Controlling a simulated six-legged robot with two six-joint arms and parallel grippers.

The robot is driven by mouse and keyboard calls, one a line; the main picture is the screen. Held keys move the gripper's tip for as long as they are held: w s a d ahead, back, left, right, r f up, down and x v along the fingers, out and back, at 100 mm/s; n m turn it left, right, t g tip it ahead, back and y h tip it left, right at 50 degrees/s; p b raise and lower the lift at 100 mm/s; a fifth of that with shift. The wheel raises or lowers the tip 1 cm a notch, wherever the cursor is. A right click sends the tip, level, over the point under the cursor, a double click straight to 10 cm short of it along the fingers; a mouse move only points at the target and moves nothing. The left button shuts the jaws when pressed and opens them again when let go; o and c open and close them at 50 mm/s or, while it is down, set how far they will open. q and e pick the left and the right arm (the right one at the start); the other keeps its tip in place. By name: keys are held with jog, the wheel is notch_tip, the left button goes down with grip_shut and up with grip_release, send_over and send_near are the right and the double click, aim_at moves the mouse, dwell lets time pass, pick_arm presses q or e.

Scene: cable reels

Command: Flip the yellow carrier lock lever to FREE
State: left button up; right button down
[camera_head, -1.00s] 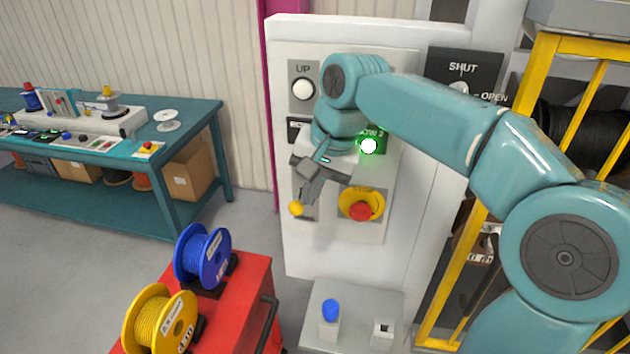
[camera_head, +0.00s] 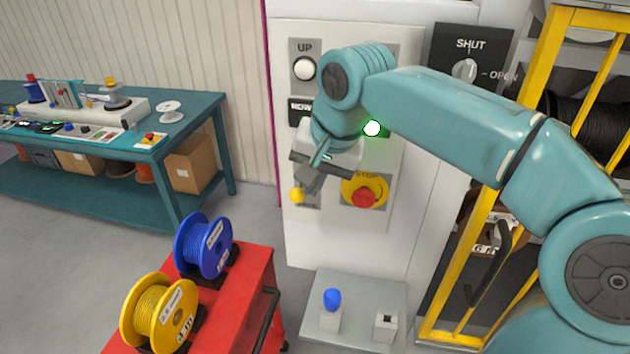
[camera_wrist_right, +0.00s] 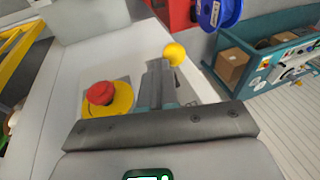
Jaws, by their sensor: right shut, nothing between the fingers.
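The lock lever's yellow ball knob (camera_head: 297,196) is at the lower left of the white control panel (camera_head: 375,221). It also shows just beyond my fingers in the right wrist view (camera_wrist_right: 174,53). My right gripper (camera_head: 308,182) is shut and empty, with its grey fingertips close beside the knob. The right wrist view shows the closed fingers (camera_wrist_right: 158,80) just left of the knob; I cannot tell whether they touch it. My gripper and wrist hide most of the lever's plate and its markings. My left gripper is not in view.
A red stop button (camera_head: 363,197) on a yellow base sits right of the knob. A lit green button (camera_head: 372,128) is above it, partly behind my arm. A white UP button (camera_head: 305,68) is higher up. A red cart (camera_head: 240,305) with blue and yellow reels stands below left.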

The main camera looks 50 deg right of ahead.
jog(key=f+h+b, duration=0.1)
jog(key=b, duration=0.1)
jog(key=a+f+t+h+b, duration=0.1)
jog(key=b, duration=0.2)
jog(key=f+t+h+b, duration=0.1)
jog(key=h+b, duration=0.1)
jog(key=shift+s+a+n, duration=0.3)
jog(key=shift+s+n, duration=0.1)
jog(key=shift+r+p, duration=0.4)
jog(key=shift+r, duration=0.35)
jog(key=shift+r, duration=0.1)
